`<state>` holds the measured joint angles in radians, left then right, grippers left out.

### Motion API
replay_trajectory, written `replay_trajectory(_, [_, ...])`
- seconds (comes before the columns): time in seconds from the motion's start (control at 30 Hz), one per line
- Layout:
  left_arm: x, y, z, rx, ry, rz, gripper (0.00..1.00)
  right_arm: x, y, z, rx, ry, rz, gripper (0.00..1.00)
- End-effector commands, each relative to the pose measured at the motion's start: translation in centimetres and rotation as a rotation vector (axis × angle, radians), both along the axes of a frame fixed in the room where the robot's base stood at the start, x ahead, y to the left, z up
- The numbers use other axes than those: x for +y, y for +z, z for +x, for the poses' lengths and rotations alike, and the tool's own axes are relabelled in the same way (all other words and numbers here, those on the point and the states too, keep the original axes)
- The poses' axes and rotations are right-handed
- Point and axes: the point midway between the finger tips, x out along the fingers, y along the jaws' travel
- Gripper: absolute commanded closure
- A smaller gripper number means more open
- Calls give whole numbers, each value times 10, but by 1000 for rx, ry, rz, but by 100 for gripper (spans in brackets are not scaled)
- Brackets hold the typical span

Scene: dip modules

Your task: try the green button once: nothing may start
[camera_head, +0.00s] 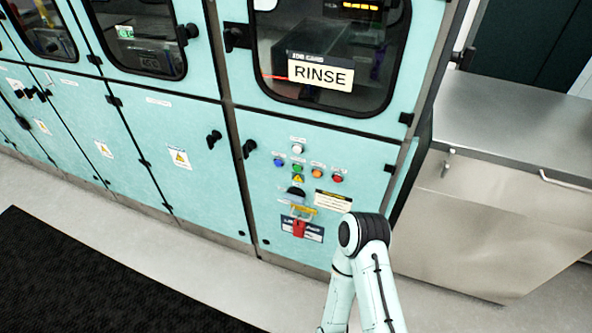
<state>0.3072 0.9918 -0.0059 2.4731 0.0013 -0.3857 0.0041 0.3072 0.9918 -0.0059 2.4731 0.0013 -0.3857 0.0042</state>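The green button (298,169) sits on the front panel of the pale teal cabinet, below the window with the RINSE sign. It is in a row between a blue button (279,162) on its left and an orange button (317,174) on its right. A red button (337,178) is further right, and a white one (297,149) is above. One arm of mine rises from the bottom edge, right of the panel's lower part, with its black joint showing. Its gripper cannot be seen. My other arm and gripper are out of view. Nothing touches the green button.
The RINSE sign (320,74) hangs at the window. A metal bench (510,140) stands right. A black mat (90,285) lies on the open floor at left.

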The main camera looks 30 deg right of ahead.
Motion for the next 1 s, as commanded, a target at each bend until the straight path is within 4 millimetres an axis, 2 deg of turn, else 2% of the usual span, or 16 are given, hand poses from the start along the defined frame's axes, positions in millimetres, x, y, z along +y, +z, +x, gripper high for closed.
replay_trajectory(0.03, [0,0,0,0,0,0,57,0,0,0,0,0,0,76])
replay_trajectory(0.1, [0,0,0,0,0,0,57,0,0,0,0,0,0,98])
replay_trajectory(0.13, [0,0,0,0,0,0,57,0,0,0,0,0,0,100])
replay_trajectory(1.0, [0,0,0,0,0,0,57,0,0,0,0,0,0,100])
